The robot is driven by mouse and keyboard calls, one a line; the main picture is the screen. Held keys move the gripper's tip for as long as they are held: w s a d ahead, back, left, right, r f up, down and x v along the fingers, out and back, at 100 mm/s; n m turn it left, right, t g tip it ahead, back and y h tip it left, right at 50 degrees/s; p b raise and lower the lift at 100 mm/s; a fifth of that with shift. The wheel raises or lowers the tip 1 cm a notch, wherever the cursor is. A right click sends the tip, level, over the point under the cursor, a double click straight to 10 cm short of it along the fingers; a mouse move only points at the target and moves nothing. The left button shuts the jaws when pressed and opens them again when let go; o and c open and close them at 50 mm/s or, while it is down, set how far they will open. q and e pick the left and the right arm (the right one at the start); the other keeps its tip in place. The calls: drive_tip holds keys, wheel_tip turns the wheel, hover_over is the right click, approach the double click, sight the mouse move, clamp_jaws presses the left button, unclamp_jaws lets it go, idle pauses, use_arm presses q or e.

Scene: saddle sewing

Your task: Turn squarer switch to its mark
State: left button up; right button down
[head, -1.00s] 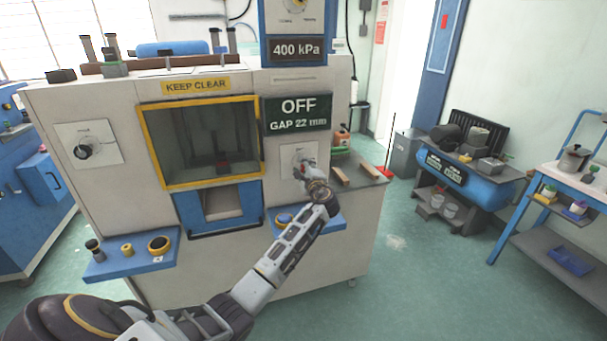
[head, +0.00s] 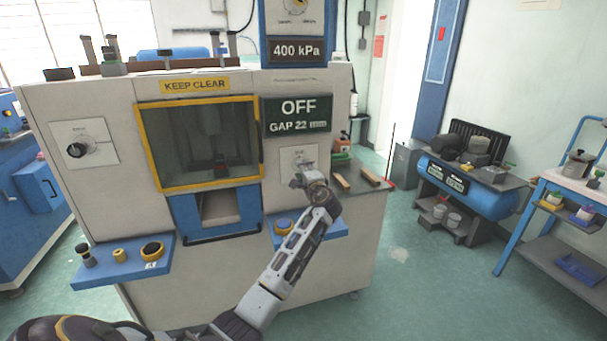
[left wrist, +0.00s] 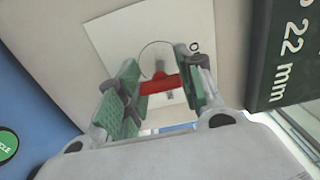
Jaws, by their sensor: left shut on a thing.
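The switch has a red handle (left wrist: 158,85) on a pale plate with a curved line and a partly hidden letter "O" in the left wrist view. In the head view its plate (head: 312,156) is on the machine front below the "OFF / GAP 22 mm" display (head: 297,114); the gripper hides most of the handle. My left gripper (left wrist: 160,88) is shut on the red handle, its green pads on either side. The left gripper also shows at the plate in the head view (head: 299,180). The plate's label is too small to read. My right gripper is not in view.
A black knob (head: 77,150) sits on another plate at the machine's left. A yellow-framed window (head: 258,140) is left of the switch. Blue ledges with buttons (head: 120,266) stick out below. A blue compressor (head: 452,177) stands to the right.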

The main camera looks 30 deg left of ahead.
use_arm(q)
drive_tip(key=shift+f, duration=0.1)
drive_tip(key=o, duration=1)
drive_tip(key=shift+v, duration=6)
drive_tip(key=shift+s+f, duration=0.1)
